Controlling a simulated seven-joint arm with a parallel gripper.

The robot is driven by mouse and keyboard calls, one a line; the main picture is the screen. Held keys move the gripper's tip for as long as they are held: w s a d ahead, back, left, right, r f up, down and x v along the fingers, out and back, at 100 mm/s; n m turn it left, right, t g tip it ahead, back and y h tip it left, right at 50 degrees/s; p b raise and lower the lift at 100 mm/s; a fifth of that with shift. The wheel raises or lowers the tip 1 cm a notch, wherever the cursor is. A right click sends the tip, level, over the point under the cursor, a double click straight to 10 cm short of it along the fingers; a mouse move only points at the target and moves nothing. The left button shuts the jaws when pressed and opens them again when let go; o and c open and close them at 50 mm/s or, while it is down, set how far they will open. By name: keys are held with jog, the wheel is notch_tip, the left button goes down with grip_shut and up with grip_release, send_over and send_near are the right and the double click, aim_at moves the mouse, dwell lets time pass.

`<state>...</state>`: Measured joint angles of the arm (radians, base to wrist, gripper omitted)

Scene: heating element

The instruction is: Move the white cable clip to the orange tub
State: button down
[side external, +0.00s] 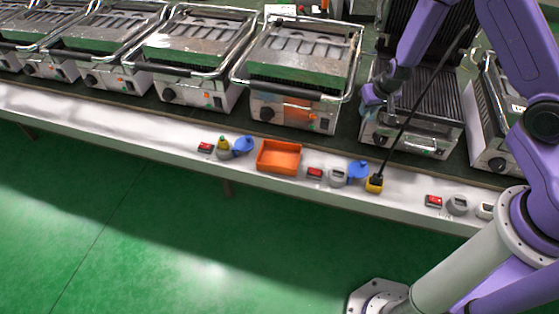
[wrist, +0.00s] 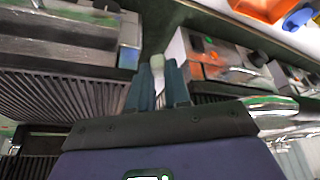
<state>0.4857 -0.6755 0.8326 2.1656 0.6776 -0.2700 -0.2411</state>
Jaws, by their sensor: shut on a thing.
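My gripper (wrist: 157,80) is shut on a small pale piece, which looks like the white cable clip (wrist: 157,62), between its fingertips in the wrist view. In the side external view my gripper (side external: 371,93) is raised near the front left of a grill on the right, and the held clip cannot be made out there. The orange tub (side external: 277,169) sits on the white front ledge, left of and below my gripper, and looks empty. Part of the tub (wrist: 262,9) also shows at the top right of the wrist view.
Metal contact grills (side external: 300,70) stand in a row behind the ledge. Red switches (side external: 314,173), grey knobs, blue parts (side external: 357,170) and a yellow block (side external: 374,184) with a dark cable lie right of the tub. A blue part (side external: 243,146) and a yellow-green piece stand left of it.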

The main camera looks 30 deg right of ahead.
jog(key=s+a+f+n+y, duration=0.15)
jog(key=a+f+n, duration=0.25)
jog(key=a, duration=0.5)
jog(key=s+a+f+n+y, duration=0.15)
jog(key=a+f+n, duration=0.25)
jog(key=a, duration=0.5)
send_near(279, 161)
jog(key=shift+w+a+f, duration=0.25)
jog(key=shift+w+f, duration=0.3)
jog(key=shift+w+a+f, duration=0.2)
jog(key=shift+w+f, duration=0.35)
jog(key=shift+w, duration=0.05)
jog(key=shift+f, duration=1.6)
jog(key=shift+f, duration=0.15)
jog(key=c, duration=1.1)
grip_release()
